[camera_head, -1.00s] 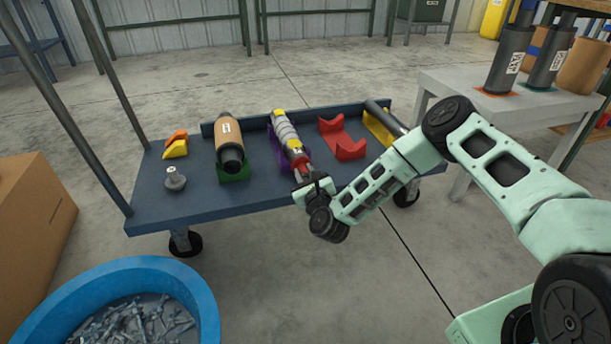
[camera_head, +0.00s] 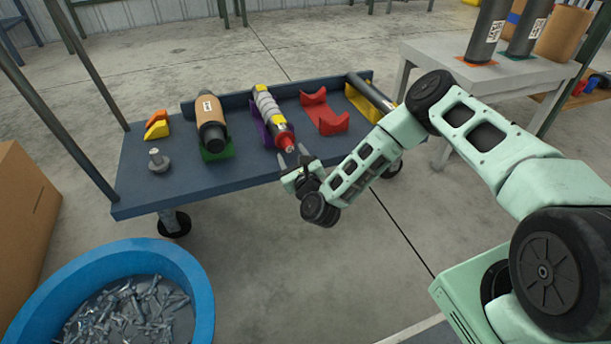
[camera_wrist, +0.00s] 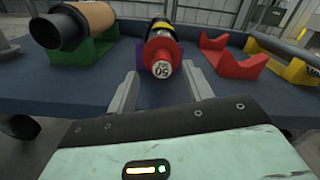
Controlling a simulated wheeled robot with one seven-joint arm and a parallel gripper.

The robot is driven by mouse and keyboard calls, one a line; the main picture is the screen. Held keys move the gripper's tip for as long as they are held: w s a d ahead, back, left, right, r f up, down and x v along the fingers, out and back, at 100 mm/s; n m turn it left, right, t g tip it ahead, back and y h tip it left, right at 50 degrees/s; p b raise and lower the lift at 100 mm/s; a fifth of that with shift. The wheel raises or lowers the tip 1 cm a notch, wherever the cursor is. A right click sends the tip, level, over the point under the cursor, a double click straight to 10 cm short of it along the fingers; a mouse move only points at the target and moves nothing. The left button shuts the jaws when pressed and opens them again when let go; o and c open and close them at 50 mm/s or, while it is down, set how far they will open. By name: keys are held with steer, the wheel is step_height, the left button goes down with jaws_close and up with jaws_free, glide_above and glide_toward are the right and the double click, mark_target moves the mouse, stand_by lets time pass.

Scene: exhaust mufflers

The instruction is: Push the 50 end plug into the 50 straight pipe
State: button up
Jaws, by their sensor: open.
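The red end plug (camera_head: 286,142) sits at the near end of the grey straight pipe (camera_head: 267,105), which has yellow bands and lies in a purple cradle (camera_head: 260,133). In the wrist view the plug (camera_wrist: 162,50) faces me, with a pale round end marked 50. The plug looks in line with the pipe; I cannot tell how deep it sits. My gripper (camera_head: 293,162) is open and empty, just in front of the plug. Its two fingers also show in the wrist view (camera_wrist: 160,82), apart, on either side below the plug's end and not touching it.
On the blue cart (camera_head: 225,180), a brown-wrapped muffler (camera_head: 208,115) lies in a green cradle to the left, and an empty red cradle (camera_head: 325,115) stands to the right. A grey plug (camera_head: 158,160) stands at the left. A blue tub (camera_head: 200,280) stands on the floor.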

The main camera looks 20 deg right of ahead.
steer(key=s+p, duration=0.4)
steer(key=s, duration=0.9)
steer(key=shift+s, duration=0.1)
steer(key=w+a+r+n+g+y+p, duration=0.1)
steer(key=a+r+n+g+y, duration=0.4)
steer(key=n, duration=0.5)
steer(key=a+r+n+g+y+p, duration=0.25)
steer(key=a+r+n+y, duration=0.2)
steer(key=a+n, duration=0.4)
steer(key=s+d+r+n+g+h+p, duration=0.1)
steer(key=s+d+r+n+g+h, duration=0.2)
steer(key=s+r+n, duration=0.6)
steer(key=s+d+r+n+g+h+p, duration=0.1)
steer(key=s+d+r+n+g+h, duration=0.25)
steer(key=s+r, duration=0.55)
steer(key=s+d+r+n+g+h+p, duration=0.15)
steer(key=s+r+n+g, duration=0.25)
steer(key=s+r+n, duration=0.45)
step_height(320, 180, up, 36)
steer(key=s+p, duration=0.2)
steer(key=p, duration=3.5)
steer(key=shift+a+h, duration=0.4)
steer(key=shift+h, duration=0.05)
steer(key=shift+s+n, duration=0.1)
steer(key=shift+n, duration=0.15)
